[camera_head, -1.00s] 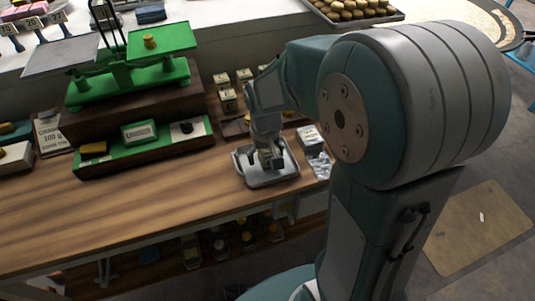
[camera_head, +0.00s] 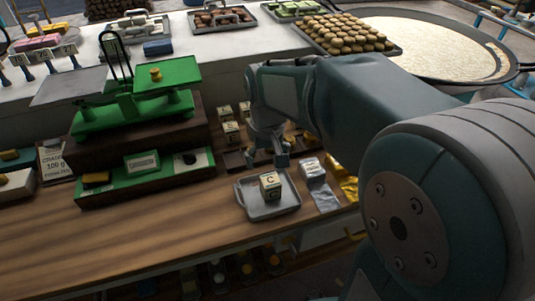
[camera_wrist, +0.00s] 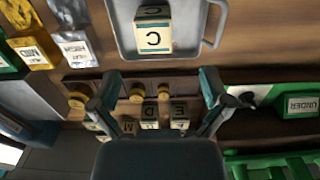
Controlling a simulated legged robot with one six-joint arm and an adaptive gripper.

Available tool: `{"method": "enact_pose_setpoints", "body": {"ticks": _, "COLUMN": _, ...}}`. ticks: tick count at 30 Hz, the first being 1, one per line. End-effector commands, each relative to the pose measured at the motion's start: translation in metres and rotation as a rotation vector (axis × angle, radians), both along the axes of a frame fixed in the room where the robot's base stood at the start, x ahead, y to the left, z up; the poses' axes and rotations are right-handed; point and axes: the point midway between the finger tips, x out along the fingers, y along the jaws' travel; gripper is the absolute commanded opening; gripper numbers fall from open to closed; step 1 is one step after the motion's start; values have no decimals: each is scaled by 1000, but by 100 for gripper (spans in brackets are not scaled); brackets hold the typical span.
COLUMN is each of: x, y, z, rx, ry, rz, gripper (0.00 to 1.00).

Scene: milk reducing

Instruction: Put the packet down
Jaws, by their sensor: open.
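The packet (camera_head: 270,186), a small cream and dark block marked C, sits upright on the grey metal tray (camera_head: 250,211) on the wooden counter. In the wrist view the packet (camera_wrist: 153,32) rests inside the tray (camera_wrist: 215,30), at the top of the picture. My gripper (camera_head: 282,158) is above and behind the packet, apart from it. In the wrist view my gripper (camera_wrist: 157,80) has its fingers spread wide with nothing held between them.
A green balance scale (camera_head: 130,108) stands on a dark stepped base to the left. Similar lettered packets (camera_wrist: 150,118) and brass knobs lie beneath my fingers in the wrist view. Silver pouches (camera_head: 322,192) lie right of the tray. The front left counter is clear.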

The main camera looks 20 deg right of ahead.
Motion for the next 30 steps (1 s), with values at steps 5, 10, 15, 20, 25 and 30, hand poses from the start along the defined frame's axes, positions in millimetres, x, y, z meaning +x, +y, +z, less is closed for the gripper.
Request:
{"method": "enact_pose_setpoints", "body": {"ticks": 5, "x": 0, "y": 0, "z": 16, "rx": 0, "ry": -2, "rz": 0, "gripper": 98}}
{"method": "enact_pose_setpoints", "body": {"ticks": 10, "x": -18, "y": 0, "z": 29, "rx": 0, "ry": -58, "rz": 0, "gripper": 98}}
{"method": "enact_pose_setpoints", "body": {"ticks": 15, "x": -57, "y": 0, "z": 46, "rx": 1, "ry": -189, "rz": 1, "gripper": 98}}
{"method": "enact_pose_setpoints", "body": {"ticks": 20, "x": -94, "y": 0, "z": 52, "rx": 1, "ry": -314, "rz": 0, "gripper": 98}}
{"method": "enact_pose_setpoints", "body": {"ticks": 25, "x": -126, "y": 0, "z": 51, "rx": 1, "ry": -430, "rz": 0, "gripper": 98}}
{"method": "enact_pose_setpoints", "body": {"ticks": 30, "x": -140, "y": 0, "z": 48, "rx": 1, "ry": -488, "rz": 1, "gripper": 98}}
